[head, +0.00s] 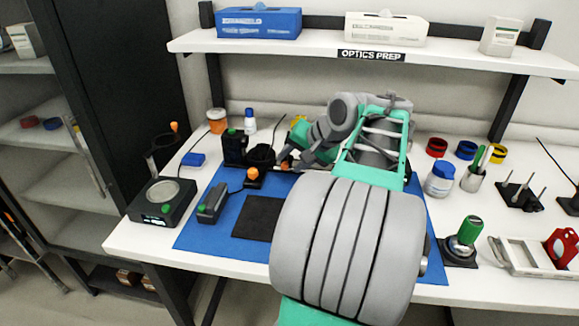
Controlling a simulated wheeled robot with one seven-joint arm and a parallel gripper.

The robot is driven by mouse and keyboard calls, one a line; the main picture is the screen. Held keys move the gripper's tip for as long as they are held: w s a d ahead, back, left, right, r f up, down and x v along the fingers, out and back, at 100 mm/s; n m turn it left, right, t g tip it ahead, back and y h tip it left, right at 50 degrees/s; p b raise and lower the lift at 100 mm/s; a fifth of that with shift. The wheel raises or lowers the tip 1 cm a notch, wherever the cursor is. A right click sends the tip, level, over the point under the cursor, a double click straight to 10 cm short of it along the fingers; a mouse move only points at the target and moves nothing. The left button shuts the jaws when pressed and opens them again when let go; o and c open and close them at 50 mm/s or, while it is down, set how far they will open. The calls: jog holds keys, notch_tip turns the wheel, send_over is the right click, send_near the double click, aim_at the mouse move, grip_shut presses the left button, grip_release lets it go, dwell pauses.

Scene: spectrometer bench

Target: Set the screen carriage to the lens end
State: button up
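My arm fills the middle of the head view and hides much of the blue mat (205,232). My gripper (291,158) is at the back of the mat, reaching left and down beside a dark assembly. Its fingertips are small and partly merged with dark parts, so I cannot tell whether they are open or touching anything. Black upright parts (235,147) stand left of the gripper. A small orange-topped part (253,174) stands in front of them. A bit of orange shows right at the fingertips. I cannot identify the screen carriage, its rail or the lens end with certainty.
A scale-like device (162,201) and a dark handheld box (213,203) are at left. A green-knobbed device (465,239) and a white tray (505,256) are at right. The shelf (250,42) overhangs the back. A black square (256,217) lies on the mat.

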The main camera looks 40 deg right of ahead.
jog(key=shift+x, duration=1)
grip_shut()
jog(key=shift+r, duration=0.15)
dwell(0.5)
